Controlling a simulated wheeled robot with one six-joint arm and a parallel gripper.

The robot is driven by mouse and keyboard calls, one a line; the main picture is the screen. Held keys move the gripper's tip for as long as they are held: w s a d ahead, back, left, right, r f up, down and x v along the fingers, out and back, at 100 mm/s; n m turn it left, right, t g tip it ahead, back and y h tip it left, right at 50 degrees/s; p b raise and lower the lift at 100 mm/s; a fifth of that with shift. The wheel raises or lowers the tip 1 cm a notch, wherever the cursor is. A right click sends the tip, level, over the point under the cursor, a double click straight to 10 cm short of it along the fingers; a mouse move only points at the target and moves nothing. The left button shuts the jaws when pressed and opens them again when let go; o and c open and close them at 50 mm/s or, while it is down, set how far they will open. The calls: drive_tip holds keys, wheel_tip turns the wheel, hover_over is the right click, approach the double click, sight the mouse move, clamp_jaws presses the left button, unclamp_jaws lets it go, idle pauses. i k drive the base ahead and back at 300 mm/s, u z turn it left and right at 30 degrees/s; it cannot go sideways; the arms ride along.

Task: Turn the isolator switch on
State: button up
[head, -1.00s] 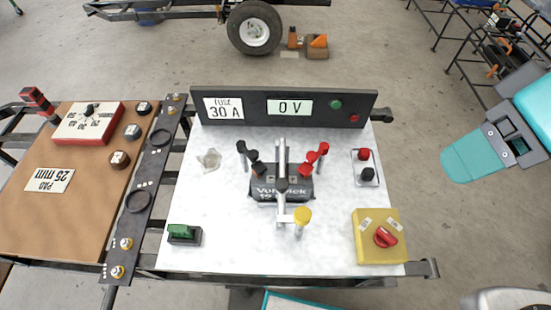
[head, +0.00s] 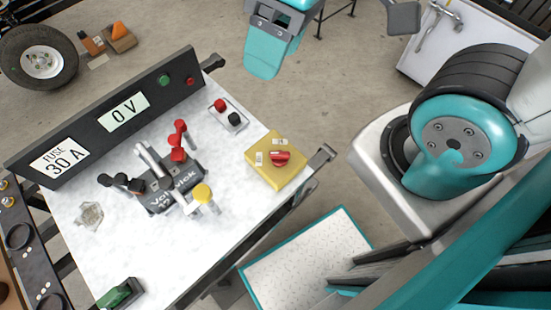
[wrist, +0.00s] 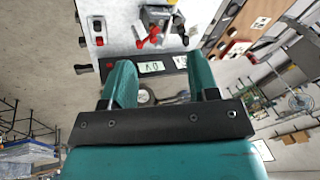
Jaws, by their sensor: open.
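The isolator switch is a yellow box (head: 268,176) with a red rotary knob (head: 280,158) and two small white labels, at the front right corner of the white bench top in the head view. I cannot read its labels. It does not show in the wrist view. My gripper (head: 263,66) hangs beyond the far right side of the bench, well apart from the switch. In the wrist view its two teal fingers (wrist: 161,75) are spread apart with nothing held between them.
A black panel (head: 110,112) reading "FUSE 30 A" and "0 V" stands along the bench's back edge. Red and black terminals (head: 228,116) sit behind the switch. A battery (head: 172,190) with clamps and a yellow-topped post (head: 202,194) stand left of it.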

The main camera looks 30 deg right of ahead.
sight(279, 158)
drive_tip(key=z, duration=0.55)
drive_tip(key=k, duration=0.9)
drive_tip(key=u, duration=0.9)
